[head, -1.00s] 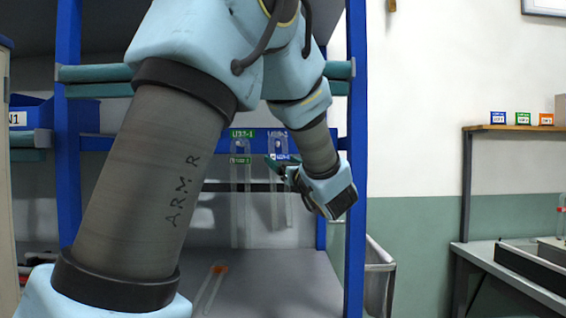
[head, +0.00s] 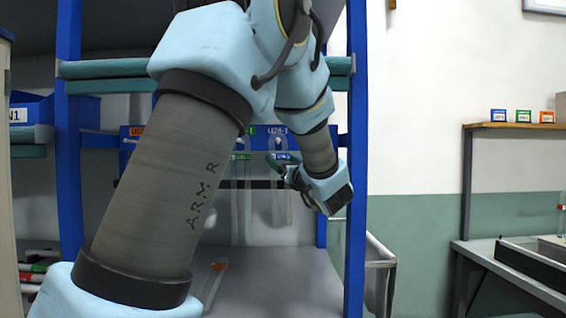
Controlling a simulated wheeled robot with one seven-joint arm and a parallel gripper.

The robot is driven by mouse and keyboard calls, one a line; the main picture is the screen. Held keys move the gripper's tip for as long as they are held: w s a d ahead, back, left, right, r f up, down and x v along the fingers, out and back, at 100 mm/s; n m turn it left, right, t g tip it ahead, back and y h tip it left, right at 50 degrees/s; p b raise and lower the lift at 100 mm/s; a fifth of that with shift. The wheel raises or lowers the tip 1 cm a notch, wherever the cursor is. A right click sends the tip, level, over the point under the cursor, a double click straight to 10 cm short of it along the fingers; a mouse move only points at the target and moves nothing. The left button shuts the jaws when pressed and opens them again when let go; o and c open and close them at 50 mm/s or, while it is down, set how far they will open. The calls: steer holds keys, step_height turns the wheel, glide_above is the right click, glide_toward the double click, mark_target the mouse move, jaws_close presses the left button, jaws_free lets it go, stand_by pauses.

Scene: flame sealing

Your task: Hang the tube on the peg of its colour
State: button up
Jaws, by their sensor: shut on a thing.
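My gripper (head: 276,162) is at the right part of the rack, side-on, with dark fingers. It is shut on the clear U-shaped tube with a blue label (head: 280,200). This tube is upright, its bend up at the rail under the blue rail label (head: 277,130). Whether the bend is over the peg or only in front of it, I cannot tell. Another clear U-shaped tube with a green label (head: 240,200) hangs to its left under the green rail label, partly hidden by my arm. An orange rail label (head: 135,131) shows further left. The pegs are too small or hidden to see.
A tube with an orange end (head: 217,268) lies on the grey shelf (head: 280,280) below, partly behind my arm. Blue uprights (head: 356,220) bound the rack on both sides. A side bench (head: 515,275) stands at right. The shelf's right part is clear.

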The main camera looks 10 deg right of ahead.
steer(key=shift+w, duration=0.3)
stand_by(0.4)
stand_by(0.3)
steer(key=o, duration=1.3)
steer(key=shift+s, duration=0.15)
steer(key=shift+a+r+b+v, duration=0.15)
steer(key=shift+b+v, duration=0.1)
steer(key=shift+v, duration=1.15)
steer(key=shift+a+b+v, duration=0.15)
steer(key=shift+b+v, duration=0.15)
steer(key=shift+v, duration=1.1)
steer(key=shift+a+r+b+v, duration=0.15)
steer(key=shift+b+v, duration=0.1)
steer(key=shift+v, duration=1.15)
steer(key=shift+s, duration=0.25)
steer(key=shift+s+a, duration=0.2)
steer(key=shift+s, duration=0.9)
steer(key=shift+s+a, duration=0.25)
steer(key=shift+s, duration=0.9)
steer(key=shift+s+a, duration=0.2)
steer(key=shift+s, duration=0.9)
